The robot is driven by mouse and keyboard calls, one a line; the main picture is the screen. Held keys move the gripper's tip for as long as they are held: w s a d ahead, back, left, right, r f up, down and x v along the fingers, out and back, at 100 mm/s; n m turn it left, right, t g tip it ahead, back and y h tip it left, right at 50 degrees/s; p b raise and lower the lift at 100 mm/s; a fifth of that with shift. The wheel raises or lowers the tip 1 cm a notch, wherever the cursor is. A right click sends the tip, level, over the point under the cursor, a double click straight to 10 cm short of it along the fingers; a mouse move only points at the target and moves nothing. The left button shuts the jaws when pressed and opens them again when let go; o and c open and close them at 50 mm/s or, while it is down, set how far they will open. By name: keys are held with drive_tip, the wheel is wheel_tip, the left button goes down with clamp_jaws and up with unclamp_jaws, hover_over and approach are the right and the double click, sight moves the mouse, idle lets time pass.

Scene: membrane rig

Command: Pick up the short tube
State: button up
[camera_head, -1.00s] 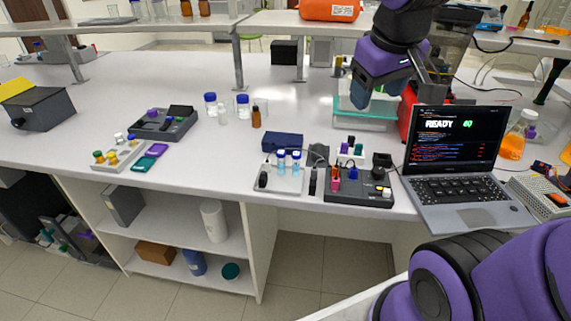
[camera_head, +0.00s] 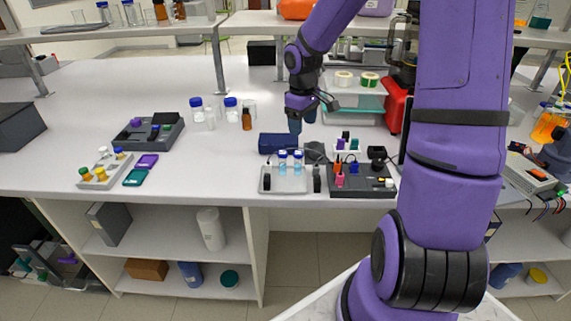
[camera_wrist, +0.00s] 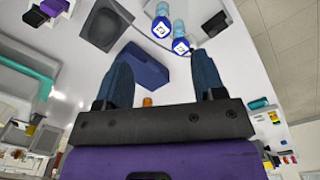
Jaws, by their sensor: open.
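No single item is plainly the short tube; small tubes stand at the rig. A pink one (camera_head: 338,176) and a blue one (camera_head: 354,167) stand on the dark rig block (camera_head: 362,187). A small white rack (camera_head: 347,151) behind it holds purple and green-topped pieces. My gripper (camera_head: 299,122) is open and empty, in the air above the navy box (camera_head: 278,141). In the wrist view my gripper (camera_wrist: 163,58) has its fingers spread over that box.
A grey box (camera_head: 315,150) lies beside the navy box. Blue-capped bottles (camera_head: 231,108) and an amber bottle (camera_head: 246,119) stand behind left. A red device (camera_head: 396,102) and teal-lidded container (camera_head: 350,103) stand behind right.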

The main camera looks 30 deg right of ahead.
sight(298, 153)
drive_tip(key=f, duration=0.1)
drive_tip(key=w+f, duration=0.1)
drive_tip(key=shift+w+f, duration=0.3)
wheel_tip(298, 153, down, 5)
drive_tip(key=shift+a+f, duration=0.1)
drive_tip(key=shift+f, duration=2.6)
drive_tip(key=c, duration=1)
drive_tip(key=shift+r, duration=0.15)
